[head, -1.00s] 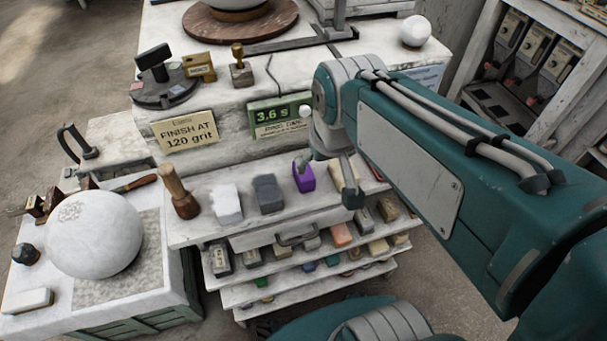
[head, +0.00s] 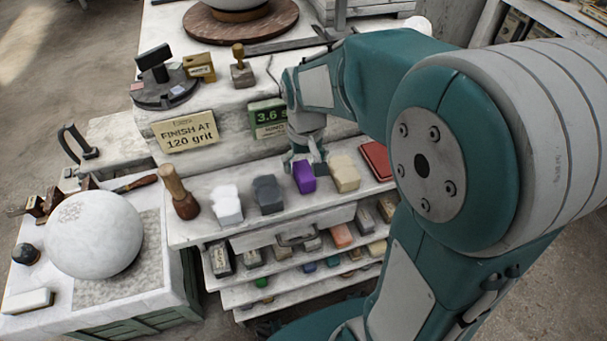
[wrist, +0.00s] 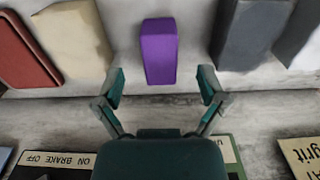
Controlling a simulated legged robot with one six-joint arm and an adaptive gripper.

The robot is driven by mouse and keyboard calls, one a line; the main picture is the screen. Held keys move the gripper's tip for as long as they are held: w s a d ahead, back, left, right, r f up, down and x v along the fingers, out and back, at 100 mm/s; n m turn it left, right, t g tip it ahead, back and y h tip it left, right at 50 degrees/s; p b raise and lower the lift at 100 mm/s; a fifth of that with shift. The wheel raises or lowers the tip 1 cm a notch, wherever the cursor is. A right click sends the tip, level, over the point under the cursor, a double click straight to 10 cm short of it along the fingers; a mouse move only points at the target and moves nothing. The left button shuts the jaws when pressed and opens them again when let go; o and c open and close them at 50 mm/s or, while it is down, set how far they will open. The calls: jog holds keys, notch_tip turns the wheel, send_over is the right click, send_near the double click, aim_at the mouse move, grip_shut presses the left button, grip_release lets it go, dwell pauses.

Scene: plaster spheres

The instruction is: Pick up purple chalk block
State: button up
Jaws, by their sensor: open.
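The purple chalk block (head: 304,177) stands on the top shelf of the white stepped rack, between a dark grey block and a cream block. In the wrist view the purple block (wrist: 159,52) is centred just beyond my fingertips. My gripper (head: 306,166) is at the block's back side in the head view, partly hidden by my own arm links. In the wrist view my gripper (wrist: 161,90) is open, with one finger to each side of the block's line and nothing between them.
The dark grey block (head: 268,194) and cream block (head: 345,173) flank the purple one closely. A white block (head: 227,204), a red block (head: 377,161) and a wooden-handled tool (head: 178,192) share the shelf. A display box (head: 267,117) and a sign (head: 186,132) stand behind.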

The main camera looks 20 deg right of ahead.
aim_at(305, 172)
notch_tip(305, 172, down, 6)
jog(key=shift+w+r, duration=0.15)
jog(key=shift+r, duration=0.1)
grip_shut()
